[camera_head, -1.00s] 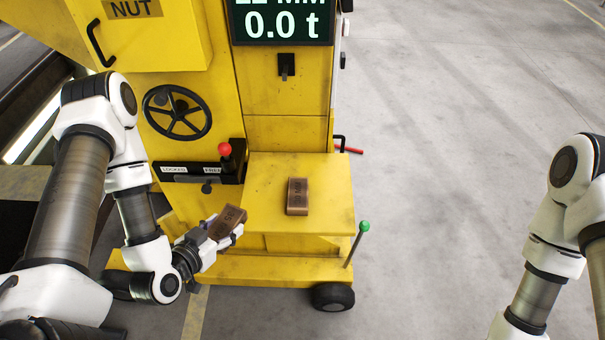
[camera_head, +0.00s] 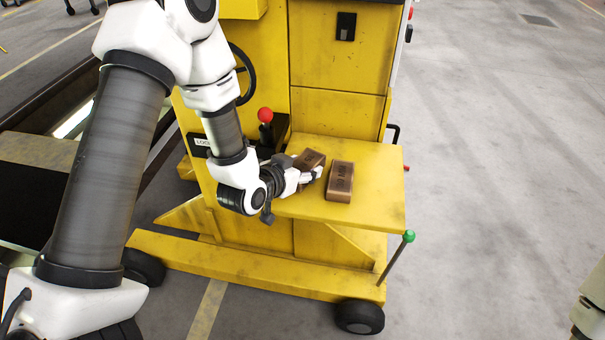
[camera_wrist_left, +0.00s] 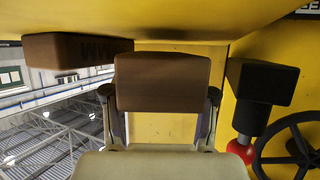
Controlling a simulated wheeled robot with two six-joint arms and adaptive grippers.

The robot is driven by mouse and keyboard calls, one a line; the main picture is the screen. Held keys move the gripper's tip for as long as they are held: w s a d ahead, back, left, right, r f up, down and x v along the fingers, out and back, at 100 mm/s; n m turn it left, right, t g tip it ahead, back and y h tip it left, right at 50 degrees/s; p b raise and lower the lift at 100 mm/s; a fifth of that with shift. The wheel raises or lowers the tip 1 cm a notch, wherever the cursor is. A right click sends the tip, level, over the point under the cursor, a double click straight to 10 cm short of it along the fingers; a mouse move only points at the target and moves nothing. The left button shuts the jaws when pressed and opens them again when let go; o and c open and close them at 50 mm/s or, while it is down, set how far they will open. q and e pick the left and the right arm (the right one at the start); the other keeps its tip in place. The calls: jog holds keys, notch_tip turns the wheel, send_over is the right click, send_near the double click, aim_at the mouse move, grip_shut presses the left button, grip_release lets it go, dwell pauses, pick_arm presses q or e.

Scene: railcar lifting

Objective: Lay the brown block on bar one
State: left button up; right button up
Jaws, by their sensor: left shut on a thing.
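My left gripper (camera_head: 307,168) is shut on a brown block (camera_head: 312,157) at the left part of the yellow shelf (camera_head: 376,165). In the left wrist view the held block (camera_wrist_left: 162,80) sits between the two fingers. A second brown block with lettering (camera_head: 340,181) lies on the shelf just right of the held one; it also shows in the left wrist view (camera_wrist_left: 75,52). I cannot tell whether the held block touches the shelf. I cannot make out a bar one. My right gripper is out of view.
A red-knobbed lever (camera_head: 265,116) and a partly hidden handwheel (camera_head: 242,70) are on the yellow machine behind my left gripper. A green-knobbed rod (camera_head: 408,237) stands at the shelf's front right corner. The shelf's right part is bare, with open floor beyond.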

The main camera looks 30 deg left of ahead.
pick_arm(q)
jog(key=shift+a+f, duration=0.15)
jog(key=shift+f, duration=0.55)
jog(key=shift+f, duration=0.15)
jog(key=o, duration=1.3)
jog(key=shift+c, duration=0.2)
